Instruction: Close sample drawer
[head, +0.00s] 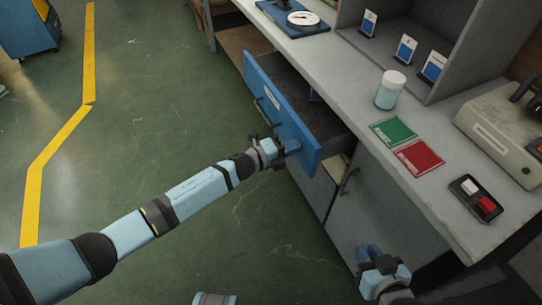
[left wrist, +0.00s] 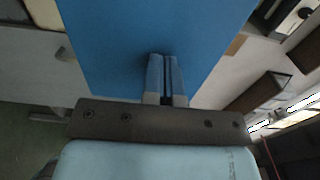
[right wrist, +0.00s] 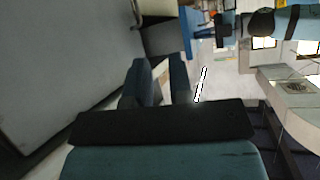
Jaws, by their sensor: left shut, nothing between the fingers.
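The sample drawer (head: 272,105) has a blue front with a dark handle and a white label, and it stands pulled out from the grey workbench. Its dark inside shows from above. My left gripper (head: 292,147) is at the near end of the blue front, on its outer face. In the left wrist view its two fingers (left wrist: 167,78) are together with nothing between them, and their tips are at the blue panel (left wrist: 150,30); I cannot tell if they press on it. My right gripper (head: 369,252) is low beside the lower cabinet, fingers apart and empty; its fingers (right wrist: 160,82) show in the right wrist view.
The worktop (head: 350,95) carries a white-lidded jar (head: 390,90), a green card (head: 394,130), a red card (head: 419,157), a small dark tray (head: 475,198) and a beige device (head: 500,135). A grey cabinet door (head: 350,210) is below.

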